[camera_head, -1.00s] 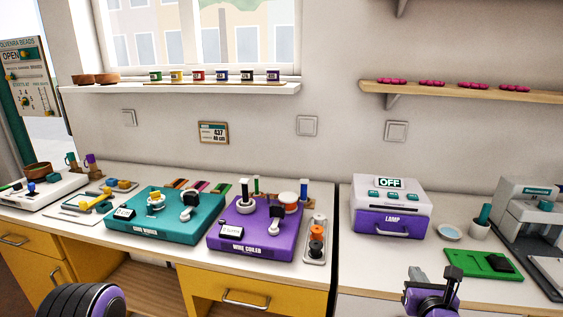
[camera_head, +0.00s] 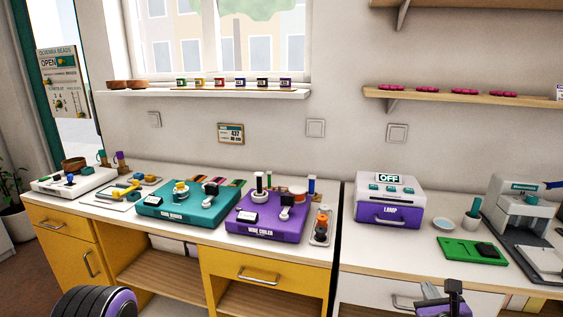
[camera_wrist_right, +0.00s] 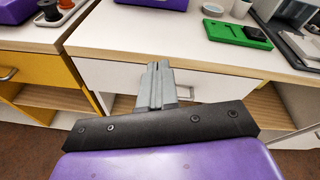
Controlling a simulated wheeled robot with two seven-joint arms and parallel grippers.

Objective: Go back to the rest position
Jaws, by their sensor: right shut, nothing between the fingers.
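My right gripper (camera_head: 445,294) shows at the bottom right of the head view, in front of the counter's front edge and below the green tray. In the right wrist view my right gripper (camera_wrist_right: 157,72) has its grey fingers together with nothing between them, in front of the white drawer. My left gripper is not in view; a dark, ribbed part of mine with a purple face shows at the bottom left of the head view.
A teal board (camera_head: 188,212), a purple board (camera_head: 262,230) and a lamp box (camera_head: 390,217) reading OFF stand on the counter (camera_head: 385,258). A green tray (camera_head: 456,252) and a grey-white machine (camera_head: 510,215) are at the right. The yellow drawer (camera_head: 225,268) is shut.

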